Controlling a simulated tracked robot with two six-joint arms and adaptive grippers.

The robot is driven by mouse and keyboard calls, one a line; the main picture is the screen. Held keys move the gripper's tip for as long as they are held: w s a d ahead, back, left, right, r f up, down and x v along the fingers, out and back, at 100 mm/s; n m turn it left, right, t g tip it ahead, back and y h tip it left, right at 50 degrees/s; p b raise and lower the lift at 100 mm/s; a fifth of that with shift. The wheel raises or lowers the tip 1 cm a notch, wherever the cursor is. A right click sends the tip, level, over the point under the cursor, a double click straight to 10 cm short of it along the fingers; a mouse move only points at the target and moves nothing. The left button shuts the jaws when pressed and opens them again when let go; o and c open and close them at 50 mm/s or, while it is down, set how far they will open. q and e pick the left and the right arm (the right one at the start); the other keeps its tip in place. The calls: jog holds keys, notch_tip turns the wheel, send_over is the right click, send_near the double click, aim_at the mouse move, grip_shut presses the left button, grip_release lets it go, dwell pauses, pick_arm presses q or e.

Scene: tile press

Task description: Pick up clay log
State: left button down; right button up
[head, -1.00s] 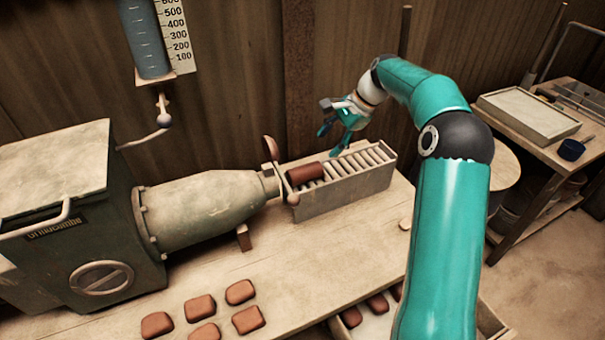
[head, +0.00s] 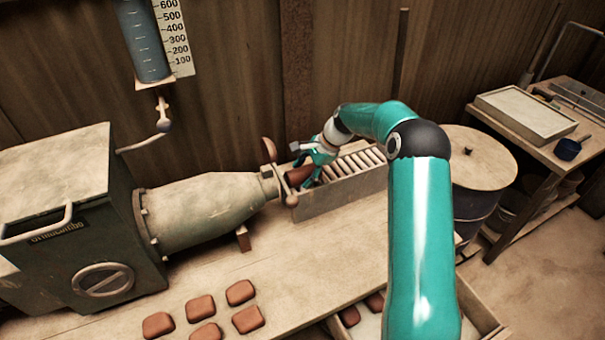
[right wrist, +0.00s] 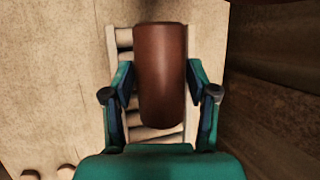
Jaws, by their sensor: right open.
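The clay log (head: 298,175) is a reddish-brown cylinder lying on the roller rack (head: 345,195), close to the extruder's mouth. My right gripper (head: 313,172) is down at the log in the head view and hides part of it. In the right wrist view the log (right wrist: 161,75) lies between the two fingers of the right gripper (right wrist: 161,88). The fingers stand apart, with a narrow gap on each side of the log. My left gripper is not in view.
The grey-green extruder (head: 205,210) stands left of the rack, with a lever (head: 272,160) at its mouth. Several clay pieces (head: 240,292) lie on the table front. A barrel (head: 475,175) stands right of the rack. A wooden wall is close behind.

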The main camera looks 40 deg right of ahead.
jog(key=shift+f, duration=0.35)
dwell(0.5)
grip_shut()
dwell(0.3)
